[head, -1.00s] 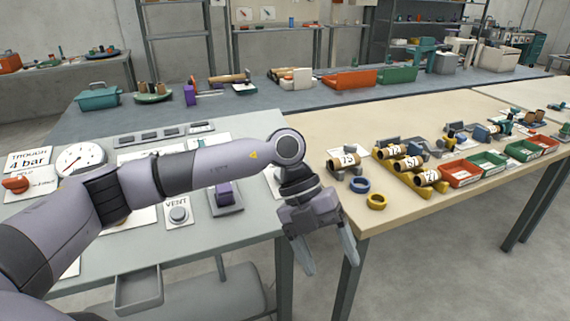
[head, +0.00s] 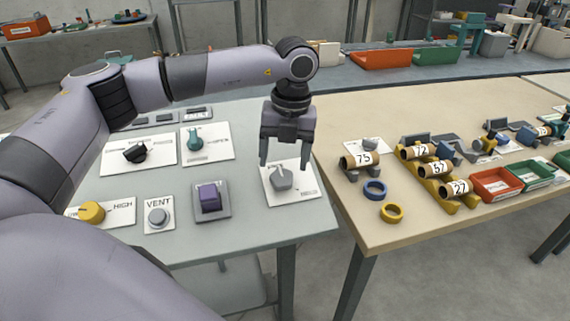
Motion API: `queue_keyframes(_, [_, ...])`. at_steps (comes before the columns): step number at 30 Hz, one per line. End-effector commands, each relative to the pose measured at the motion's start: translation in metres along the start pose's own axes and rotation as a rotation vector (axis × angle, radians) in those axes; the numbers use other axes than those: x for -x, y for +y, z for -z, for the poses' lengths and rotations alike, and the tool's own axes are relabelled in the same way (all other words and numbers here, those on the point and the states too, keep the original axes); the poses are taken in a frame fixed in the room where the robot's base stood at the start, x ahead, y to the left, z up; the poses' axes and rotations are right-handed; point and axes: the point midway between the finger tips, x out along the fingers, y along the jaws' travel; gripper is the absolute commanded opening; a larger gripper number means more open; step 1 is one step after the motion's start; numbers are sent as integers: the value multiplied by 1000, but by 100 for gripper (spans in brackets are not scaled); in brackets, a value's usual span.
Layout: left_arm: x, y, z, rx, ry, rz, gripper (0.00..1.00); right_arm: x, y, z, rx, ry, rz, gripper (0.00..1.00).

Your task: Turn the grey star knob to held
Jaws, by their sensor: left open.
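The grey star knob (head: 281,177) sits on a white labelled plate (head: 304,194) near the right edge of the grey panel table. Its label is too small to read, so I cannot tell its setting. My left gripper (head: 286,166) points down at the knob, with its fingers apart on either side of the plate's upper part. The gripper is open and holds nothing. I cannot tell whether a finger touches the knob. My right gripper is not in view.
Other controls share the panel: a purple rocker (head: 209,199), a grey VENT button (head: 158,216), a yellow knob (head: 92,212), a black knob (head: 135,152) and a teal knob (head: 195,139). A beige table (head: 400,233) with numbered rolls (head: 362,160) adjoins on the right.

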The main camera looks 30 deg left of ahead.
Motion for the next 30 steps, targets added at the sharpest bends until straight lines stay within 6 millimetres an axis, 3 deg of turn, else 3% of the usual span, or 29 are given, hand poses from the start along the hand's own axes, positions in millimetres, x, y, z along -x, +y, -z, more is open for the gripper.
queue_keyframes(6, [-28, 1, 1, 0, 3, -2, 73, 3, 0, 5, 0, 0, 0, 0])
queue_keyframes(17, [-36, 0, 0, -1, 1, 0, 73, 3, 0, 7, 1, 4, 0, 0])
queue_keyframes(22, [-36, 0, 0, -1, 1, 0, 21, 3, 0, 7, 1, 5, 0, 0])
queue_keyframes(23, [-36, 0, 0, -1, 1, 0, 17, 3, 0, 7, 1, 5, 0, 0])
queue_keyframes(30, [-36, 0, 0, -14, 1, -4, 17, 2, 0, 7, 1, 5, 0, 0])
